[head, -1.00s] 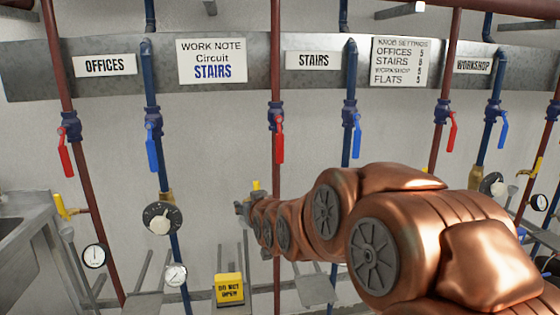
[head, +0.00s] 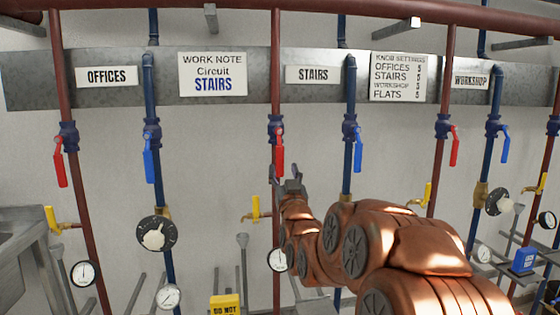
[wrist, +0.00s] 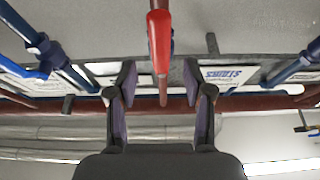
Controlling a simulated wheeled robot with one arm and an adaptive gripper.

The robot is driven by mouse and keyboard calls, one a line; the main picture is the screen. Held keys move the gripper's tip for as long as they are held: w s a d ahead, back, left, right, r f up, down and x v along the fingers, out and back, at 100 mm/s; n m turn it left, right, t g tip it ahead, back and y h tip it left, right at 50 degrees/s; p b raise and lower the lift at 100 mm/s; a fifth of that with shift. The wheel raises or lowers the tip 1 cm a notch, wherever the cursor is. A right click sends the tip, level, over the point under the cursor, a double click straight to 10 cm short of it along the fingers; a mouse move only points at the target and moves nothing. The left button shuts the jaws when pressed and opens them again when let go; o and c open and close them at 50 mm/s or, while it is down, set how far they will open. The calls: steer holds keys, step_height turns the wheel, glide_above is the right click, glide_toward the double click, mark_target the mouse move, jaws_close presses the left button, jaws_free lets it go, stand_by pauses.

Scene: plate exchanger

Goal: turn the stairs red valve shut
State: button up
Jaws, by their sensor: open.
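The stairs red valve lever (head: 280,158) hangs straight down along the dark red pipe to the left of the STAIRS label (head: 313,75). Its blue valve body (head: 275,128) is just above. My gripper (head: 290,180) is right at the lever's lower end in the head view. In the wrist view, which looks upside down, the red lever (wrist: 160,45) comes in from the top between the two open fingers of my gripper (wrist: 160,85). I cannot tell whether either finger touches it. Nothing is held.
A blue lever (head: 358,157) hangs on the blue stairs pipe to the right. The offices red lever (head: 60,168) and workshop red lever (head: 454,152) hang on other pipes. A yellow tap (head: 255,208) and a gauge (head: 279,259) sit low beside my arm.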

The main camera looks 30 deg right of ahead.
mark_target(281, 161)
steer(key=shift+x, duration=3.1)
jaws_close()
